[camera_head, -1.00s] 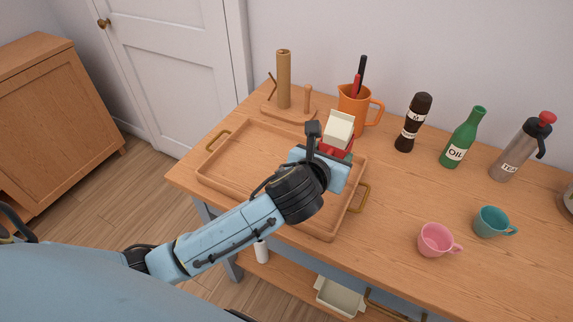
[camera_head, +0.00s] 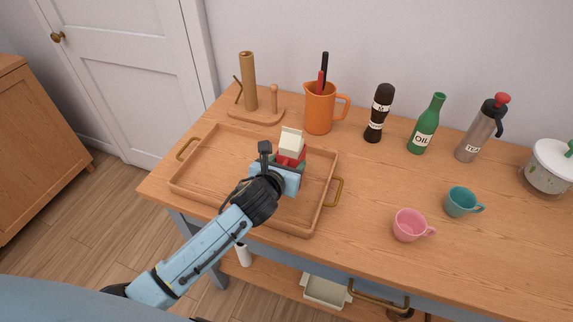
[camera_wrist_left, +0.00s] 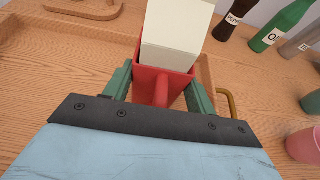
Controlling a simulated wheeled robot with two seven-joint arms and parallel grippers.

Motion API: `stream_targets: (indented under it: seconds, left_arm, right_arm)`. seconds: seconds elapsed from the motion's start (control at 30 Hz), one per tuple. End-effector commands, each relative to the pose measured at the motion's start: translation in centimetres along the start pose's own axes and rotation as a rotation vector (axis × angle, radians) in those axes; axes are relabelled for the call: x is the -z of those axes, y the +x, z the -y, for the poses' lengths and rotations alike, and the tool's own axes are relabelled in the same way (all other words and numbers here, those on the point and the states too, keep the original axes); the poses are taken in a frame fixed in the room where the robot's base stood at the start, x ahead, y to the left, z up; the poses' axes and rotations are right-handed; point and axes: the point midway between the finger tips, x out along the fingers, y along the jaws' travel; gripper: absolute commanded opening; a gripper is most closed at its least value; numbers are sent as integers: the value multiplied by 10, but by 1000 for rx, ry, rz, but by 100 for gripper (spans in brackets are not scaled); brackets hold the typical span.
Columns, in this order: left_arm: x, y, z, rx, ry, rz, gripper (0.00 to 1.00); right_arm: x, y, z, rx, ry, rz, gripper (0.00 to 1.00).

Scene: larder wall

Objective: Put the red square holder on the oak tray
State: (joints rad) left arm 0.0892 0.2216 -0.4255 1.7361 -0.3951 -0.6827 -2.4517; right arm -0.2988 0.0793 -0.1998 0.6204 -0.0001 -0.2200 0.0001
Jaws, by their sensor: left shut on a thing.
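The red square holder (camera_wrist_left: 178,82) has a cream block of napkins or cards (camera_wrist_left: 177,25) standing in it and a red handle facing my wrist. My left gripper (camera_wrist_left: 160,88) is shut on the red holder, with green fingers on both sides of it. In the head view the holder (camera_head: 290,158) is over the right part of the oak tray (camera_head: 208,189). I cannot tell whether it touches the tray floor. The tray is a shallow wooden tray with brass handles and looks otherwise empty. My right gripper is not in view.
Behind the tray stand a wooden roll holder (camera_head: 249,85) and an orange jug (camera_head: 319,108) with utensils. To the right are a dark mill (camera_head: 378,115), a green oil bottle (camera_head: 426,125), a flask (camera_head: 482,130), a pink cup (camera_head: 408,225) and a teal cup (camera_head: 460,202).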

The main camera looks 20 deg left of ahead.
Motion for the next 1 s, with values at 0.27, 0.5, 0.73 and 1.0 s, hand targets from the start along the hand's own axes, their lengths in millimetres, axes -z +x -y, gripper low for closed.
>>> stream_targets:
  seconds: [0.27,0.5,0.73,1.0]
  left_arm:
    - [-2,0,0,1,0,6,33]
    - [2,1,0,0,0,2,73]
    - [2,1,0,0,0,2,78]
    - [0,-12,0,-1,1,1,78]
  right_arm:
    - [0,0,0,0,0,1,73]
    - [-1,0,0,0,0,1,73]
    - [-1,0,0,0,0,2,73]
    - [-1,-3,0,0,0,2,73]
